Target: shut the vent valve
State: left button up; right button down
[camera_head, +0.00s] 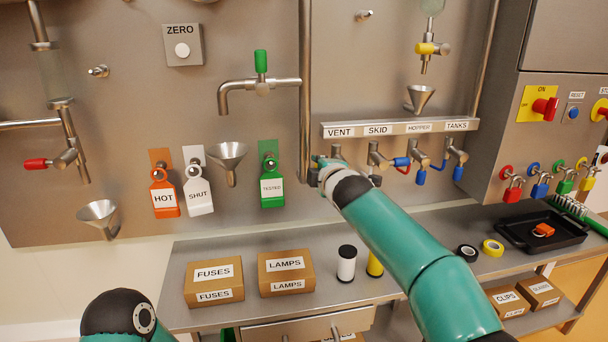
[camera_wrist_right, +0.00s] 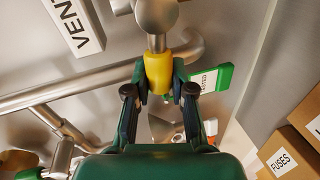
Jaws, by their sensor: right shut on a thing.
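The vent valve (camera_head: 337,152) is the leftmost valve under the label rail, below the VENT label (camera_head: 340,132). Its yellow handle (camera_wrist_right: 158,72) shows in the right wrist view, joined to a round metal valve body (camera_wrist_right: 156,14). My right gripper (camera_head: 318,172) is at this valve, and in the wrist view its two fingers (camera_wrist_right: 158,92) are closed on either side of the yellow handle. In the head view the gripper and wrist hide the handle. My left gripper is out of view; only a part of my left arm shows at the bottom left.
Skid valve (camera_head: 376,157), hopper valve (camera_head: 414,158) and tanks valve (camera_head: 452,152) stand close to the right of my gripper. A vertical pipe (camera_head: 304,90) runs just left of it. Below is a bench with boxes (camera_head: 213,282), a white-bodied roll (camera_head: 346,264) and a black tray (camera_head: 540,232).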

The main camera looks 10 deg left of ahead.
jog(key=shift+s+a+f+n+h+b, duration=0.15)
jog(key=shift+a+f+n, duration=0.1)
jog(key=shift+f, duration=0.15)
jog(key=shift+a+f+n+h+b, duration=0.15)
jog(key=shift+f+n, duration=0.1)
jog(key=shift+f, duration=0.15)
jog(key=c, duration=1)
grip_release()
jog(key=shift+d+r, duration=0.2)
jog(key=shift+r, duration=0.1)
jog(key=shift+d, duration=0.1)
jog(key=shift+s+d+r, duration=0.2)
jog(key=shift+s, duration=0.15)
jog(key=v, duration=1.1)
jog(key=shift+s+a+f, duration=0.1)
jog(key=shift+s+f, duration=0.05)
jog(key=shift+f, duration=0.15)
